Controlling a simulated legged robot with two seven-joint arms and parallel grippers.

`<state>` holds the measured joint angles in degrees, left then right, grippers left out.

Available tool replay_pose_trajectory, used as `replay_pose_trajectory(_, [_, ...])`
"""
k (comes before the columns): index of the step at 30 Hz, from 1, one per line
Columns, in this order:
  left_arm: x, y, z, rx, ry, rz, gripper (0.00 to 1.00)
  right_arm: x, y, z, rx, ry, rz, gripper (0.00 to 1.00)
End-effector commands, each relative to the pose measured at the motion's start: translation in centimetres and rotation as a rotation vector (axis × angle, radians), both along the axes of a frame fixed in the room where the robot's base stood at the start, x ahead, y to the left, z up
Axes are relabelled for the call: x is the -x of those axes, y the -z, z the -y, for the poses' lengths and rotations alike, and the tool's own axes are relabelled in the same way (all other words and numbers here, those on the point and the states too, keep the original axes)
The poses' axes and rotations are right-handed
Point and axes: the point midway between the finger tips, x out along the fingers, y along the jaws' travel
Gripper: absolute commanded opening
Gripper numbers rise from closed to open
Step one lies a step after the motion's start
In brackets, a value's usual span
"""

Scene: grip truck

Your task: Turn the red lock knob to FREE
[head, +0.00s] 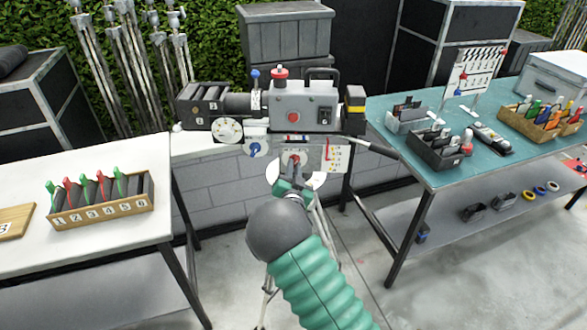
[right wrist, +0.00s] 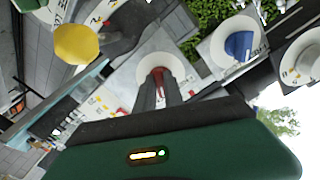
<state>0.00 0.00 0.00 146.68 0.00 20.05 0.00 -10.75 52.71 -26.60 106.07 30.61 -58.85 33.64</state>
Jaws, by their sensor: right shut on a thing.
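The red lock knob (head: 293,159) is on the front of the grey camera head, below the camera body, partly hidden by my gripper. In the right wrist view the red knob (right wrist: 158,76) shows between the fingers, in front of a round white dial (right wrist: 148,64). My right gripper (head: 292,174) reaches it from the front, and its two dark fingers (right wrist: 157,92) are shut on the knob. The dial's markings are too small to read, so I cannot tell which setting the knob points to. My left gripper is not in view.
A blue knob (head: 254,149) sits just left of the red one. A pan handle (head: 370,147) sticks out to the right. A white table (head: 110,232) stands left and a teal-topped bench (head: 455,172) right. Tripod legs (head: 325,230) stand below, behind my arm.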

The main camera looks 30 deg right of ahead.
Motion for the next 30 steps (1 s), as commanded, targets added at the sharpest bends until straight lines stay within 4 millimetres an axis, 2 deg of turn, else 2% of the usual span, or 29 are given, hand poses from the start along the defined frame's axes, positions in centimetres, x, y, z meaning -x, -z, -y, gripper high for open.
replay_pose_trajectory(8, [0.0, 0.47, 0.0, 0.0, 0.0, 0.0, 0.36, -0.15, -0.21, -0.05, 0.143, -0.003, -0.088, 0.0])
replay_pose_trajectory(30, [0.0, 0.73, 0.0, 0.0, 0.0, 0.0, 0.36, -0.1, -0.42, 0.07, 0.689, 0.0, -0.452, 0.0])
